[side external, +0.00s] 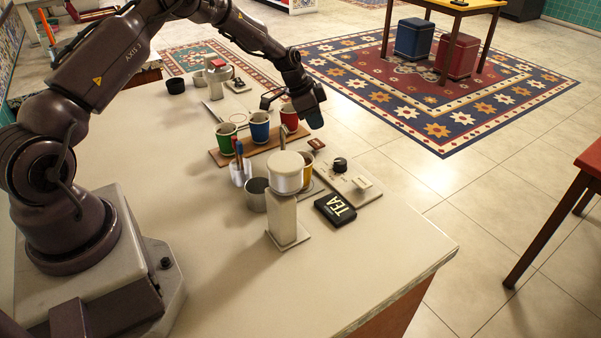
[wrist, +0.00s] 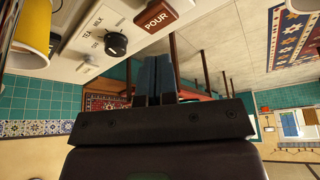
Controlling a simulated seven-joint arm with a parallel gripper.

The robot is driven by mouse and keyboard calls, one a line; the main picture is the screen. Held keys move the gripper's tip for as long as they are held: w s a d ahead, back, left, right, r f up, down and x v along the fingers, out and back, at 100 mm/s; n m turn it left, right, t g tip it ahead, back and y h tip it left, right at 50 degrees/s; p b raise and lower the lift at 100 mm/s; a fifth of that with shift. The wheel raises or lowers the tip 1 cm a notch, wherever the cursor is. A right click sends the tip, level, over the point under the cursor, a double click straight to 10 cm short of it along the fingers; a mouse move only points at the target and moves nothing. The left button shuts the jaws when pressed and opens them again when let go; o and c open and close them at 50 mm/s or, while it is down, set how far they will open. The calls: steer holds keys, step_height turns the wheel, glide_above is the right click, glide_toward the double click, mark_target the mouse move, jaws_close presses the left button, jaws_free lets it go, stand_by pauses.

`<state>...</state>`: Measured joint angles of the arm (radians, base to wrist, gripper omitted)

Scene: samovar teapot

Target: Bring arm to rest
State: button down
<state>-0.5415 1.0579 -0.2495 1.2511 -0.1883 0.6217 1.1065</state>
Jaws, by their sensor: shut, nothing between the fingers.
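My gripper (side external: 315,120) is at the end of my arm, which reaches over the far side of the counter (side external: 370,265), to the right of the red cup. Its fingers (wrist: 156,72) are shut with nothing between them in the wrist view. A green cup (side external: 226,139), a blue cup (side external: 260,128) and a red cup (side external: 289,117) stand on a wooden board (side external: 222,159). In the side view I cannot tell the exact height of my gripper above the counter.
A white pot (side external: 286,170) tops a pale post (side external: 283,220). A yellow cup (wrist: 30,25) is behind it. A panel has a black knob (side external: 340,164) and a brown POUR button (wrist: 154,19). A TEA box (side external: 335,209) and metal cup (side external: 256,195) are nearby. The counter's near right is clear.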

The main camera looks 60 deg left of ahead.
steer(key=s+d+r+n+y, duration=0.1)
steer(key=s+d+r, duration=0.3)
steer(key=r, duration=0.3)
steer(key=s+d+r, duration=0.3)
steer(key=r, duration=0.5)
steer(key=s+d+r+n+y, duration=0.1)
steer(key=s+d+r, duration=0.3)
steer(key=r, duration=0.3)
steer(key=s+d+r+n, duration=0.2)
steer(key=s, duration=0.9)
steer(key=s+d+r+n+t, duration=0.1)
steer(key=s+d+r+n, duration=0.1)
steer(key=s, duration=0.9)
steer(key=shift+s+d+r+t, duration=0.3)
steer(key=shift+s+d+r, duration=0.1)
steer(key=shift+d, duration=0.4)
